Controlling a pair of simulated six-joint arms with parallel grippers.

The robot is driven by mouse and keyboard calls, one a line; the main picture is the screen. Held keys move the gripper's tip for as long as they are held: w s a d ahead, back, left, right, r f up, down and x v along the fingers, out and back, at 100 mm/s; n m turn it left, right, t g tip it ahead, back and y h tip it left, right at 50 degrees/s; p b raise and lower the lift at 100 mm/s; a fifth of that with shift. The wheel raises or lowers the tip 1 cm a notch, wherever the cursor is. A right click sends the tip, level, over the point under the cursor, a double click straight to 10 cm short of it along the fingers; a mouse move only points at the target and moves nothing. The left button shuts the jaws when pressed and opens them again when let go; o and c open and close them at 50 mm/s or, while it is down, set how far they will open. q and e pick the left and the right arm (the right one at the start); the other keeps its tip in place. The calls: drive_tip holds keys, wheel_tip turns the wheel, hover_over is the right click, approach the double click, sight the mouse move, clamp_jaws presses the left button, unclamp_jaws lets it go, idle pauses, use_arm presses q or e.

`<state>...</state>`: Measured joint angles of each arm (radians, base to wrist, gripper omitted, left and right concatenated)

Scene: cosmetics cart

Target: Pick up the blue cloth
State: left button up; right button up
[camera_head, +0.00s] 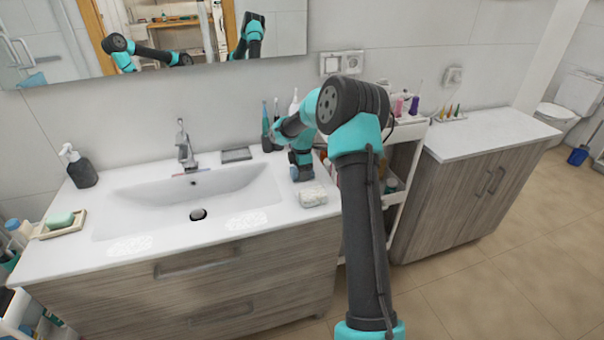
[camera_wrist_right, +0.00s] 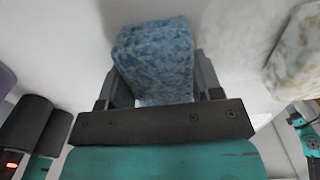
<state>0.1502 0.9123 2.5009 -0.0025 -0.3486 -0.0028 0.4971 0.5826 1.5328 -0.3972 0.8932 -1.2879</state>
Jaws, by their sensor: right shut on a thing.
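The blue cloth (camera_wrist_right: 155,62) is a speckled, folded, block-like bundle. In the right wrist view it sits between the two fingers of my right gripper (camera_wrist_right: 160,85), which is shut on it. In the head view my right gripper (camera_head: 301,172) points down at the right end of the sink counter, and a bit of the blue cloth (camera_head: 302,174) shows at its tip. I cannot tell whether the cloth still touches the counter. My left gripper is not in view.
A pale folded cloth (camera_head: 313,196) lies just in front of my right gripper. The sink basin (camera_head: 200,200) is to the left, with a faucet (camera_head: 185,150) behind it. Dark toothbrush holders (camera_head: 270,138) stand behind the gripper. A white cart (camera_head: 405,165) is to the right.

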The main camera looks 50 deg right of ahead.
wheel_tip(320, 180, up, 10)
drive_tip(key=shift+r, duration=0.1)
idle(0.7)
drive_tip(key=o, duration=0.3)
drive_tip(key=shift+c, duration=1.1)
drive_tip(key=shift+w+a, duration=0.1)
drive_tip(key=shift+a, duration=0.3)
drive_tip(key=a+f+g, duration=0.1)
drive_tip(key=a, duration=0.9)
drive_tip(key=a+f+g+y, duration=0.1)
drive_tip(key=a, duration=0.9)
drive_tip(key=a+f+g, duration=0.1)
drive_tip(key=a, duration=0.9)
drive_tip(key=shift+w+a+n+y, duration=0.1)
drive_tip(key=shift+a+n+y, duration=0.2)
drive_tip(key=shift+a, duration=0.05)
